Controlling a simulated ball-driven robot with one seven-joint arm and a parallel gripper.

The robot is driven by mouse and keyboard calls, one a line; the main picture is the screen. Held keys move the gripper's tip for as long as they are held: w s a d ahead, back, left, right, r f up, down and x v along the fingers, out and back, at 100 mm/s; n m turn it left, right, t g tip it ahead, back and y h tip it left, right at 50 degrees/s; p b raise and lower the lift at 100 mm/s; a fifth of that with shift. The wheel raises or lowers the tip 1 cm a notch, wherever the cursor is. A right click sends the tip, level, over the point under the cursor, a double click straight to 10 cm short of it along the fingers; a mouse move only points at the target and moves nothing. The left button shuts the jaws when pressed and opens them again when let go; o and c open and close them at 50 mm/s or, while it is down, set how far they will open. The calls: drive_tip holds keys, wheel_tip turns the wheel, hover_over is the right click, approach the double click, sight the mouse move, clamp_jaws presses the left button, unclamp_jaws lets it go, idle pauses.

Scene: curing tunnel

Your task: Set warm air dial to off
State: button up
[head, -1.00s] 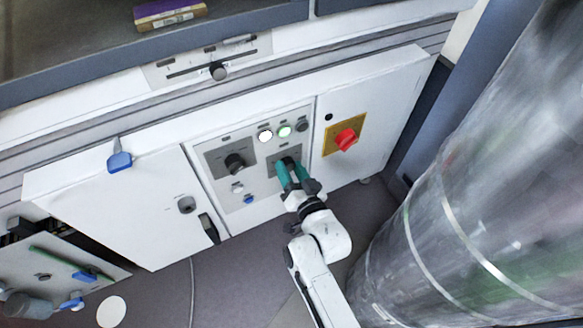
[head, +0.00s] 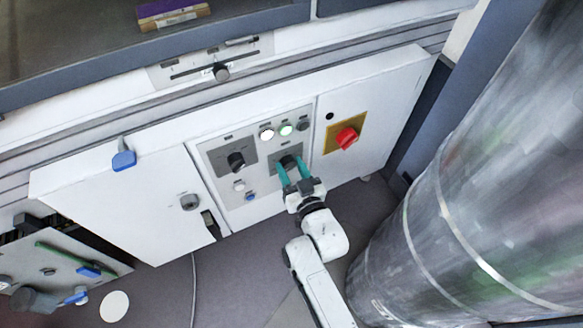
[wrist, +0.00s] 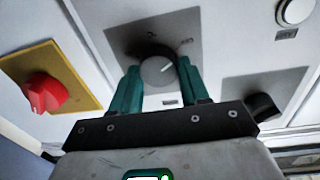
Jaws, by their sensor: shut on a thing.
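A dark round dial (head: 288,161) sits on a grey plate of the control panel, below the lamps. In the wrist view the dial (wrist: 156,70) shows a grey face with a short pale pointer mark slanting up and right; small labels around it are too blurred to read. My gripper (head: 293,166) is shut on this dial, with one teal finger on each side. The wrist view shows my gripper (wrist: 158,76) with the dial between its fingertips. The fingers hide parts of the dial's sides.
A second black dial (head: 236,161) is on the plate to the left. A red switch (head: 347,138) on a yellow plate is to the right. A large metal cylinder (head: 480,180) stands close on the right.

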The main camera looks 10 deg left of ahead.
drive_tip(key=shift+f, duration=0.15)
drive_tip(key=o, duration=1.1)
drive_tip(key=shift+c, duration=0.2)
drive_tip(key=p+v, duration=0.1)
drive_tip(key=v, duration=0.9)
drive_tip(key=shift+s+d, duration=0.2)
drive_tip(key=shift+s, duration=0.15)
